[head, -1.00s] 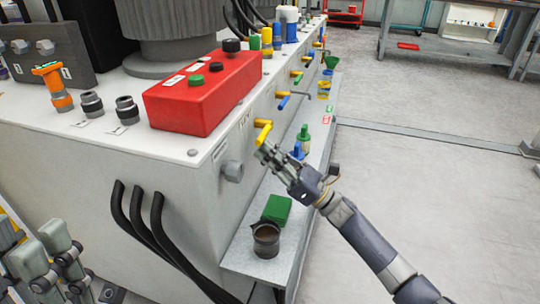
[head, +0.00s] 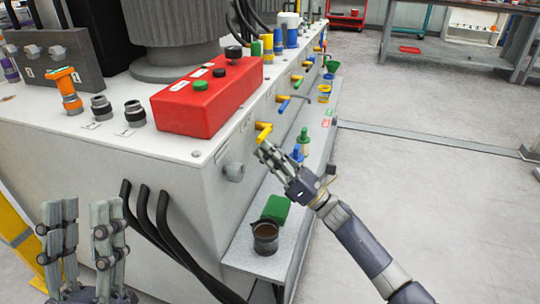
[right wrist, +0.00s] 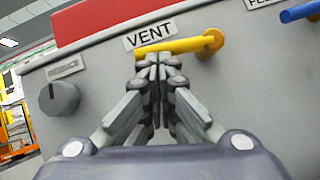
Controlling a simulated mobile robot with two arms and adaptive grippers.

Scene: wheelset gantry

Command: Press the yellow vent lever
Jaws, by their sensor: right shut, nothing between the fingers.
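The yellow vent lever (head: 264,131) sticks out from the side of the light grey machine cabinet. In the right wrist view the yellow lever (right wrist: 190,45) runs sideways just under a label reading VENT (right wrist: 150,33). My right gripper (head: 262,151) is shut and empty, just below the lever. In the wrist view its fingertips (right wrist: 158,62) overlap the lever's lower edge near its left half; I cannot tell whether they touch it. My left gripper (head: 82,205) is open and empty at the lower left, in front of the cabinet.
A red control box (head: 207,100) sits on the cabinet top. A grey knob (right wrist: 60,97) and a blue lever (right wrist: 300,12) flank the vent lever. Below, a ledge (head: 250,250) carries a dark cup (head: 265,238), a green block (head: 275,209) and bottles. Black hoses (head: 150,220) hang at the corner.

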